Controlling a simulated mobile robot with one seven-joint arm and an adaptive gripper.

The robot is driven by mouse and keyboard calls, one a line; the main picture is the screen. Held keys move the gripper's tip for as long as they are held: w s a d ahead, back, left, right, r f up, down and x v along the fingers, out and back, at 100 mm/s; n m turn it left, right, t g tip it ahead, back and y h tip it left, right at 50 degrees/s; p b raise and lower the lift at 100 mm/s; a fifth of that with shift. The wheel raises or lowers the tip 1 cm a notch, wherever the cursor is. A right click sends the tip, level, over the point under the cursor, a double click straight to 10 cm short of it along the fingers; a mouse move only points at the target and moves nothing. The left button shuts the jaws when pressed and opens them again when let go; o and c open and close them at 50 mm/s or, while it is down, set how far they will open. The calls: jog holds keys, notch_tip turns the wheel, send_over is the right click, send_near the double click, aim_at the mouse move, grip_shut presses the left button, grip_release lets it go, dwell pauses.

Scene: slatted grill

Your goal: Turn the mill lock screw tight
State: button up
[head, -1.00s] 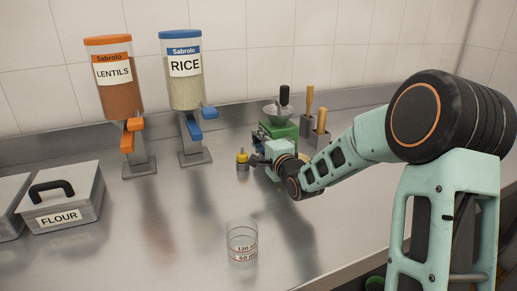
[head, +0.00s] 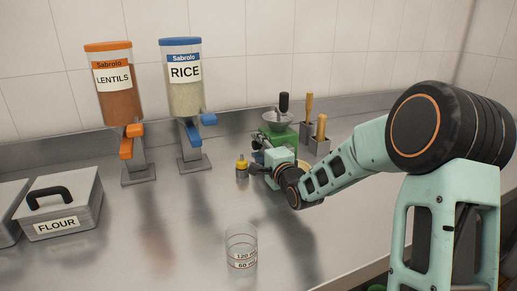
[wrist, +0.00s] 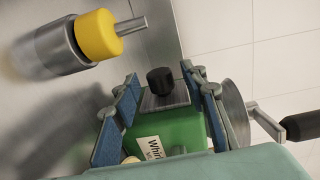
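The green mill (head: 291,134) stands on the counter, partly hidden behind my gripper in the head view. In the wrist view its green body (wrist: 172,128) carries a partly covered white label. A black round knob (wrist: 160,80), which looks like the lock screw, sits on a grey metal plate at the mill's top end. My gripper (wrist: 160,74) is open, with one blue-padded finger on each side of the knob and clear gaps to it in the picture. Whether the fingertips reach the knob's depth I cannot tell. In the head view my gripper (head: 259,162) is beside the mill.
A yellow-capped metal container (head: 242,167) stands close left of my gripper; it also shows in the wrist view (wrist: 95,36). The mill's crank handle (wrist: 300,127) is at right. Wooden-handled tools (head: 320,128) stand behind. A measuring glass (head: 241,248) stands in front.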

jog(key=shift+s+d, duration=0.1)
jog(key=v, duration=1.1)
jog(key=shift+s+d, duration=0.1)
jog(key=shift+s, duration=0.3)
